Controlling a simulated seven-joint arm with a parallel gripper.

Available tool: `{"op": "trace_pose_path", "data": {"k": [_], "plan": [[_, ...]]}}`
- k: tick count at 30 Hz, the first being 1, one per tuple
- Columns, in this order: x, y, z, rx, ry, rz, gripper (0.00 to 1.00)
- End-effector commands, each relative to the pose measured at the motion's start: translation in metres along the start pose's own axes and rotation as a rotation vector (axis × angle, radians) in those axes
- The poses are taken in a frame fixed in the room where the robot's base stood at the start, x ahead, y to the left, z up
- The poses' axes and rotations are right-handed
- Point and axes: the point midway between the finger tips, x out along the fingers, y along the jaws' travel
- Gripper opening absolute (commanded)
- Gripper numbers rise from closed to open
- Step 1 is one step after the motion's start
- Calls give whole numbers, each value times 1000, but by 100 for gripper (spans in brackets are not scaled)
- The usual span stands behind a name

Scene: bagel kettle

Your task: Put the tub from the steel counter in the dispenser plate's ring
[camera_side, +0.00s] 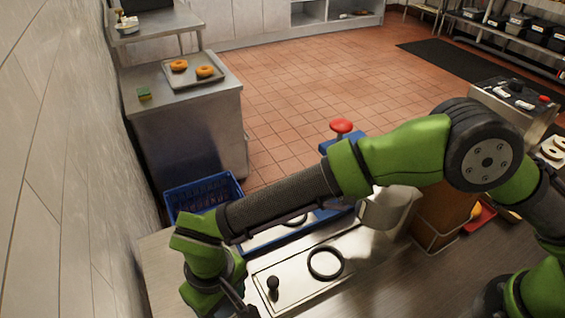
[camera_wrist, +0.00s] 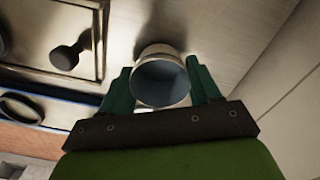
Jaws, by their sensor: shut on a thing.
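A pale round tub (camera_wrist: 155,88) with a grey-blue inside sits between the two green fingers of my gripper (camera_wrist: 159,70), which is shut on it. Its open mouth faces the wrist camera. The tub and fingertips are hidden in the side view, behind my wrist at the lower left. A steel plate (camera_side: 290,292) with a black knob (camera_side: 273,284) carries a black ring (camera_side: 325,262). A second, blue-edged plate (camera_side: 262,237) behind it carries another ring, partly hidden by my arm. Which plate is the dispenser's is unclear. Both rings look empty. The tub is apart from them.
A blue stand with a red knob (camera_side: 341,126) rises behind my arm. A blue crate (camera_side: 203,190) lies behind the counter (camera_side: 160,262). A steel pot (camera_side: 385,211) and a brown container (camera_side: 440,215) stand right of the plates. A wall runs along the left.

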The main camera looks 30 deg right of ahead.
Motion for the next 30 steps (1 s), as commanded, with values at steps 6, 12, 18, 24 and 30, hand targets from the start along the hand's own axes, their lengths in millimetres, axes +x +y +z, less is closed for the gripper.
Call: {"op": "trace_pose_path", "data": {"k": [6,12,18,24,30], "plan": [[-45,0,-1,-1,7,-2,34],[-79,0,-1,1,5,-2,34],[-118,25,-14,52,8,-2,34],[-176,102,-1,194,8,0,34],[-203,165,44,343,3,2,34]]}}
